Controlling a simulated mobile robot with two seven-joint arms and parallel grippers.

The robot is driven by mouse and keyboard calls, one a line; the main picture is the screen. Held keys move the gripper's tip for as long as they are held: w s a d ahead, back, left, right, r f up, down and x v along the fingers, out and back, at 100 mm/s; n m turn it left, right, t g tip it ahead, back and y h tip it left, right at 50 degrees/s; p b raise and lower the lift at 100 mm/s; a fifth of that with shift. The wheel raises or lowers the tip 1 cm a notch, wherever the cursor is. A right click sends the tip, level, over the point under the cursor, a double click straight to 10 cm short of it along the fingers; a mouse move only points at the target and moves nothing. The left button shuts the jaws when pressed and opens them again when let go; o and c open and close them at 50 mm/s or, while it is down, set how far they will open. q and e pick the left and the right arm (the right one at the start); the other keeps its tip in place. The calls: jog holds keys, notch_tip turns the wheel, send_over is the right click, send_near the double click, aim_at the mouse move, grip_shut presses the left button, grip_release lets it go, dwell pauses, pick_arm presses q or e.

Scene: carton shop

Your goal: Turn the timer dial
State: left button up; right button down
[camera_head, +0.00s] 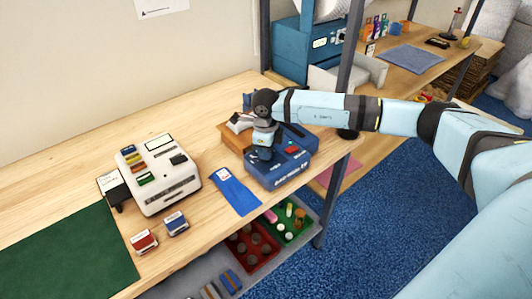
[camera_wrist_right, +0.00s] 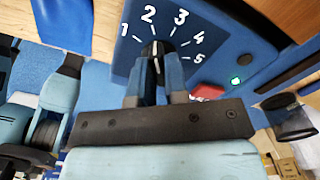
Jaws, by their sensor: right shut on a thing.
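The blue machine (camera_head: 278,182) stands near the table's right front edge. Its timer dial (camera_wrist_right: 155,49) shows in the right wrist view, black with a white mark, beside white numerals 1 to 5. The mark points roughly toward the 2, or between 2 and 3. My right gripper (camera_wrist_right: 156,68) is shut on the dial, one finger on each side. In the head view my right gripper (camera_head: 262,150) reaches down onto the machine's top and hides the dial. My left gripper is out of view.
A green light (camera_wrist_right: 235,81) and a red part (camera_wrist_right: 207,92) sit beside the dial. A blue strip (camera_head: 236,191) lies left of the machine, then a white device (camera_head: 160,190) and small red and blue boxes. A green mat (camera_head: 65,258) covers the near left.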

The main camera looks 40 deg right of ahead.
dwell(0.3)
jog(key=c, duration=1.3)
grip_release()
jog(key=shift+o, duration=0.8)
notch_tip(320, 180, up, 14)
jog(key=b, duration=0.1)
jog(key=shift+f, duration=0.1)
